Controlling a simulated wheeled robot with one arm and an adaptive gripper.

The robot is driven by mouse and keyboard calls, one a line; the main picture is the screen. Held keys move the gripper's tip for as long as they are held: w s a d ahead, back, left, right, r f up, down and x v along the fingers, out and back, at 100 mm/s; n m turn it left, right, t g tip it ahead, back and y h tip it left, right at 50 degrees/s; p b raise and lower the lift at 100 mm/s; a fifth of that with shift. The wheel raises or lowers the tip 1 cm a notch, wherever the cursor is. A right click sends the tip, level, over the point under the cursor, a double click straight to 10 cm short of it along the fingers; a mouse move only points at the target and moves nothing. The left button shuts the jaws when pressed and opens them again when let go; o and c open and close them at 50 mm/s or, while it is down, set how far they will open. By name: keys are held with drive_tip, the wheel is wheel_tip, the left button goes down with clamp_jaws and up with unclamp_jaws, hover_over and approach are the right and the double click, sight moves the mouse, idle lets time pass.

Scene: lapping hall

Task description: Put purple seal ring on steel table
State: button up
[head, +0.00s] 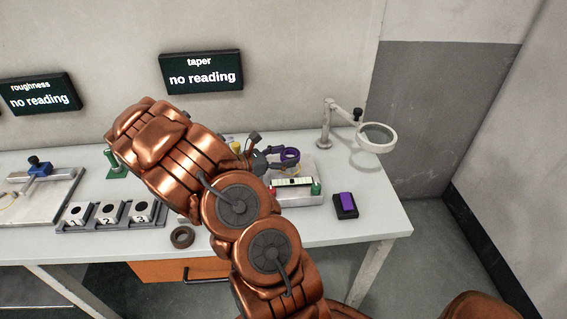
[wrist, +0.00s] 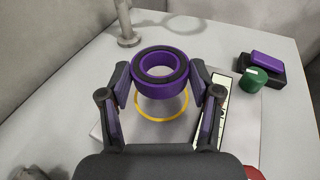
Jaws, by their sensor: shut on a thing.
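The purple seal ring (wrist: 160,88), purple outside with a dark upper face, sits between the fingertips of my gripper (wrist: 161,76) in the wrist view. My gripper is shut on its outer sides. The ring also shows in the head view (head: 290,154) at the right end of my arm. Below it is a steel-grey plate (wrist: 129,128) with a yellow circle marked on it. The ring appears above the plate, slightly beyond the circle's centre in the wrist view. My arm hides part of the plate (head: 308,168) in the head view.
A light bench (head: 365,222) carries everything. A magnifier lamp (head: 376,138) stands behind right. A dark block with a purple pad (head: 346,204) lies right of the plate. A green knob (wrist: 252,80) stands close by. A dark ring (head: 182,237) and a numbered rack (head: 110,213) are left.

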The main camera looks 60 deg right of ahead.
sight(283, 170)
drive_tip(key=shift+f+p, duration=0.55)
drive_tip(key=shift+f, duration=1.2)
drive_tip(key=shift+f, duration=0.1)
drive_tip(key=o, duration=0.9)
